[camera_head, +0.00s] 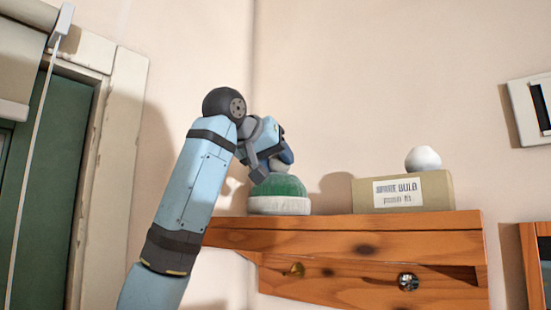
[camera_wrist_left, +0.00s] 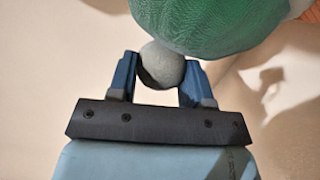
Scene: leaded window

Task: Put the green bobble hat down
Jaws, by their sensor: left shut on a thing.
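The green bobble hat (camera_head: 279,190) has a green knitted crown and a pale brim. In the head view it is upright at the left part of the wooden shelf (camera_head: 350,225), its brim at the level of the shelf top. My left gripper (camera_head: 277,160) is above the hat, shut on its grey bobble. The left wrist view shows the two blue fingers (camera_wrist_left: 161,82) on either side of the bobble (camera_wrist_left: 162,65), with the green crown (camera_wrist_left: 210,22) beyond. I cannot tell whether the brim rests on the shelf. My right gripper is not in view.
A cardboard box (camera_head: 438,190) with a printed label stands on the shelf to the right of the hat, with a white round bulb (camera_head: 423,158) on top. Knobs (camera_head: 408,282) stick out below the shelf top. A gap of bare shelf lies between hat and box.

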